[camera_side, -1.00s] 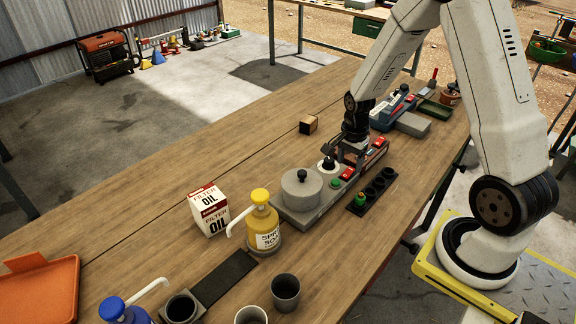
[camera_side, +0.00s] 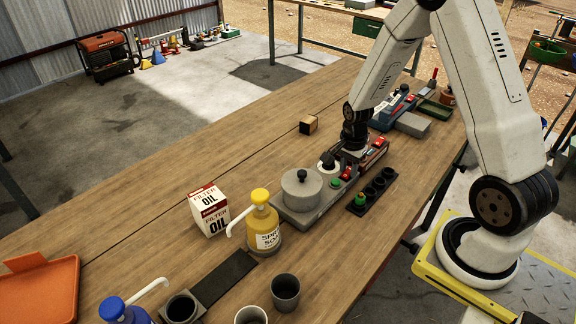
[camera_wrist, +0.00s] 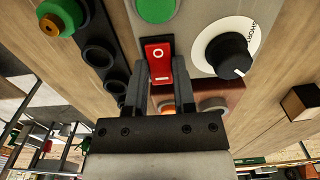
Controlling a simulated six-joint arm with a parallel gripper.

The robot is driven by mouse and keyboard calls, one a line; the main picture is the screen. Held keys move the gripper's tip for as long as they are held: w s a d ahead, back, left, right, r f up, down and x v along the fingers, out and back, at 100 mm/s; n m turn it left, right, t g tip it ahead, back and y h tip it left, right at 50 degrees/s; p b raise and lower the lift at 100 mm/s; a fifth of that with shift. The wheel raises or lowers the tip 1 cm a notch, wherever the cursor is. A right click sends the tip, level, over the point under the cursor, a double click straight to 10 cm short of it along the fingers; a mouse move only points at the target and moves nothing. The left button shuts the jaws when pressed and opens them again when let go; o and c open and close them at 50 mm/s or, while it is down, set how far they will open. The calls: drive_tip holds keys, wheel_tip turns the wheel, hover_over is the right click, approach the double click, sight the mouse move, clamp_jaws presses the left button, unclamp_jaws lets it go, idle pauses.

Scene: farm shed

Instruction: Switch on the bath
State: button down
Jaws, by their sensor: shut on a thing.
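The bath (camera_side: 308,218) is a long grey unit on the wooden table, with a round grey lid (camera_side: 301,189) on it. Its panel carries a green lamp (camera_side: 337,183), a black knob on a white dial (camera_side: 327,164) and a red rocker switch (camera_side: 358,172). In the wrist view the red switch (camera_wrist: 158,58), marked O, lies between the fingers of my gripper (camera_wrist: 160,78). The knob (camera_wrist: 229,56) is to its right and the green lamp (camera_wrist: 155,8) above. My gripper is shut on the switch, one finger on each side. Its tips are mostly hidden in the side view.
A second unit with a red-brown panel and red switch (camera_side: 378,142) stands just behind. A black holder (camera_side: 368,196) with round sockets and a green-topped item lies alongside. A yellow pump bottle (camera_side: 262,225) and oil box (camera_side: 208,210) stand at the left. A small block (camera_side: 308,125) sits beyond.

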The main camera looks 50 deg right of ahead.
drive_tip(key=shift+s+d+y, duration=0.1)
drive_tip(key=shift+d+y, duration=0.1)
drive_tip(key=shift+y, duration=0.6)
drive_tip(key=shift+d+f+y, duration=0.1)
drive_tip(key=shift+y, duration=0.3)
drive_tip(key=shift+d+y, duration=0.2)
drive_tip(key=shift+y, duration=0.9)
drive_tip(key=shift+c, duration=2.2)
unclamp_jaws()
drive_tip(key=v, duration=0.7)
drive_tip(key=shift+r, duration=0.4)
